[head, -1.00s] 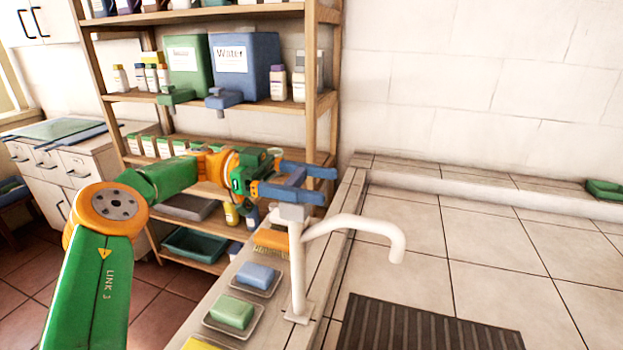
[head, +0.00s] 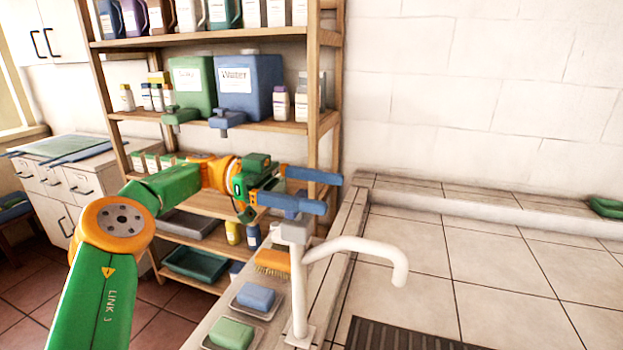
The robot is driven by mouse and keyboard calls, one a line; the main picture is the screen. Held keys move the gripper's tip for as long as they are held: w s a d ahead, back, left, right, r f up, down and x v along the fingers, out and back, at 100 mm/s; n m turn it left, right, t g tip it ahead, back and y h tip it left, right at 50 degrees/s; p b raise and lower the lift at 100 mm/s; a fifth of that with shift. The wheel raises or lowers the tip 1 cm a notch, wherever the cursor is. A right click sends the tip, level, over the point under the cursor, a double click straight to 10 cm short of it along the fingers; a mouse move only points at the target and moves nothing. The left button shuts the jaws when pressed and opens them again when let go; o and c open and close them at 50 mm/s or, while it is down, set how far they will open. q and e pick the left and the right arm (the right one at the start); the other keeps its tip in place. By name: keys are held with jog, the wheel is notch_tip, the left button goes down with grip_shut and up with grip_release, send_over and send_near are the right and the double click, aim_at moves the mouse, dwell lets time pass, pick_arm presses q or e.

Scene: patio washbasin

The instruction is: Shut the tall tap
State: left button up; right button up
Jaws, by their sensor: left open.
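The tall white tap (head: 299,280) stands upright on the tiled ledge, its curved spout reaching right over the tiled basin. A grey block-shaped top (head: 293,231) sits on its post. My left gripper (head: 325,192) is open, its two blue fingers pointing right, just above and behind the tap's top in the picture. Nothing is between the fingers. A small bluish part shows just behind the lower finger, and I cannot tell whether it belongs to the tap. Whether the fingers touch the tap is unclear. My right gripper is out of view.
A blue soap bar (head: 255,296), a green soap bar (head: 231,334) and an orange brush (head: 272,262) lie on the ledge left of the tap. A wooden shelf (head: 215,128) with containers stands behind. A dark ribbed mat (head: 405,335) lies in the basin, otherwise clear.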

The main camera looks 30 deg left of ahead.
pick_arm(q)
jog(key=s+d+r+b, duration=0.5)
jog(key=s+r, duration=0.5)
jog(key=s, duration=0.2)
jog(key=shift+s+d, duration=0.2)
jog(key=shift+d, duration=0.7)
jog(key=shift+r, duration=0.1)
